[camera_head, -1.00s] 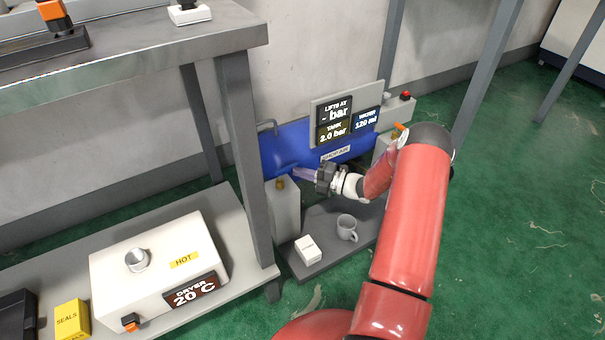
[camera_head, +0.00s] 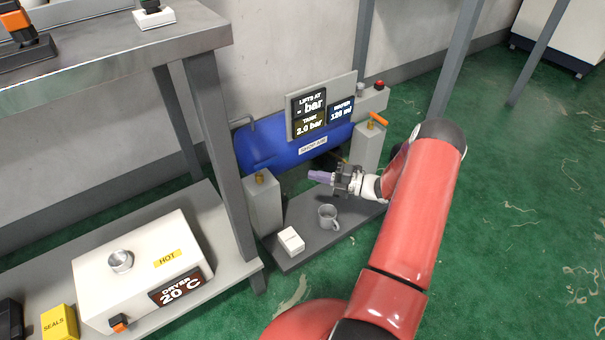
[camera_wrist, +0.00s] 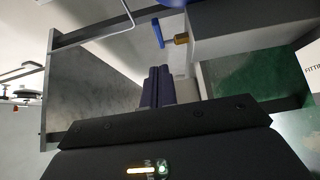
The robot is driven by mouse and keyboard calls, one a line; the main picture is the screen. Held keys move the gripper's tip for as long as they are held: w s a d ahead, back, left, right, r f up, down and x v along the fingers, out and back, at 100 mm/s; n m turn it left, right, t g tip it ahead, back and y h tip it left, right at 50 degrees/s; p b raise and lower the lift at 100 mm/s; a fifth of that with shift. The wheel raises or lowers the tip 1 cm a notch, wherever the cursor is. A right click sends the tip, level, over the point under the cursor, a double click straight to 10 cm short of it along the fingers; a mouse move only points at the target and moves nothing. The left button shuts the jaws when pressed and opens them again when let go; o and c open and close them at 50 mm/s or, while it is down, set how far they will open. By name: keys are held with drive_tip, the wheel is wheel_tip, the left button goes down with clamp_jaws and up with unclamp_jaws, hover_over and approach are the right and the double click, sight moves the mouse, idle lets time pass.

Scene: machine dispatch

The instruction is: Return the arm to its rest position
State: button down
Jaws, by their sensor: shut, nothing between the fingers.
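My red arm (camera_head: 415,215) reaches in from the lower right in the head view. My gripper (camera_head: 312,176) is at its end, with purple fingers pointing left, shut and empty. It is in the air in front of the blue tank (camera_head: 270,145), above the low grey shelf and apart from the tank in the head view. In the wrist view the gripper's two fingers (camera_wrist: 157,82) lie together with nothing between them. A brass fitting with a blue lever (camera_wrist: 157,33) shows beyond them.
A grey cup (camera_head: 328,216) and a white box (camera_head: 291,241) stand on the low shelf (camera_head: 310,250) below my gripper. A display panel (camera_head: 322,107) stands above the tank. The white dryer (camera_head: 140,268) is at the lower left, under a bench (camera_head: 120,52). Green floor is clear at right.

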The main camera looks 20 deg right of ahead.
drive_tip(key=shift+s+d, duration=0.25)
drive_tip(key=shift+d, duration=0.05)
drive_tip(key=s+a+r+n+g+h+p, duration=0.1)
drive_tip(key=s+a+r+n+g+h, duration=0.3)
drive_tip(key=a+r+n, duration=0.55)
drive_tip(key=s+a+r+n+g+h, duration=0.2)
drive_tip(key=s+a+r+n+g, duration=0.5)
drive_tip(key=r+n, duration=0.5)
drive_tip(key=s+r+n+t+h, duration=0.2)
drive_tip(key=s+r+n+h, duration=0.2)
drive_tip(key=s+n, duration=0.4)
drive_tip(key=s+a+r+n+t+h+p, duration=0.1)
drive_tip(key=s+r+n+t+h, duration=0.2)
drive_tip(key=s+n, duration=0.6)
wheel_tip(320, 180, up, 2)
drive_tip(key=n, duration=0.5)
drive_tip(key=shift+a+r+h, duration=0.25)
drive_tip(key=shift+h, duration=0.15)
